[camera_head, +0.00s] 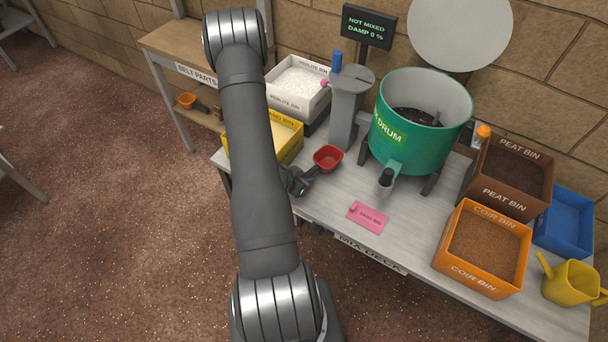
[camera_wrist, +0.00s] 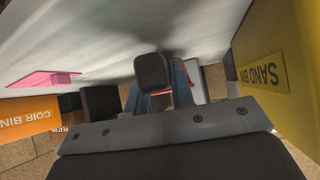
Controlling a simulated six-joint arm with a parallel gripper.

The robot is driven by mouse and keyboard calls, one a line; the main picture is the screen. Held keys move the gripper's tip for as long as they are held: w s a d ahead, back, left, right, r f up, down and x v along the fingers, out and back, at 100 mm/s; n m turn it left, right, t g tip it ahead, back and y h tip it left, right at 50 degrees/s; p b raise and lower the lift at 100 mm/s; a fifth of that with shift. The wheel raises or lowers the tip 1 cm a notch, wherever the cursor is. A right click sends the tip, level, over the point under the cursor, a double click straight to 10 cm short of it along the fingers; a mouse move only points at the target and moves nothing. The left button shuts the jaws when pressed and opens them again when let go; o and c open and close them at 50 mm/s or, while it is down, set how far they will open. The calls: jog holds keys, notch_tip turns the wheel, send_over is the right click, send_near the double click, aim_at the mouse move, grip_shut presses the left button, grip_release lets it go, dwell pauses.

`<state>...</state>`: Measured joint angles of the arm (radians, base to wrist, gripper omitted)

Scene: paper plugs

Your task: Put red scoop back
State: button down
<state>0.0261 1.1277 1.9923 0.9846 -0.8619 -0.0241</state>
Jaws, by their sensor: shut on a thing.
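The red scoop (camera_head: 328,158) has a squarish bowl and is upright at the left part of the mix table (camera_head: 320,212), right of the yellow sand bin (camera_head: 290,142). My gripper (camera_head: 301,180) is shut on the scoop at its near side; the handle is mostly hidden in the jaws. I cannot tell whether the scoop touches the table. The sand bin's labelled wall (camera_wrist: 264,74) is at the right there.
The green drum (camera_head: 398,152) with its spout stands behind right. A grey post (camera_head: 345,122) is behind the scoop. A pink card (camera_head: 368,217) lies in front. The orange coir bin (camera_head: 484,247), brown peat bin (camera_head: 507,180) and yellow watering can (camera_head: 572,283) are at right. The white perlite bin (camera_head: 300,100) is behind.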

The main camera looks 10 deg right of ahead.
jog(key=shift+f, duration=0.6)
dwell(0.4)
jog(key=c, duration=1.2)
grip_release()
jog(key=shift+o, duration=0.2)
jog(key=s+a+r, duration=0.3)
jog(key=a+r, duration=0.1)
jog(key=r, duration=0.3)
jog(key=shift+a+r, duration=0.25)
jog(key=v, duration=1.7)
jog(key=shift+s+a+r, duration=0.1)
jog(key=shift+a, duration=0.05)
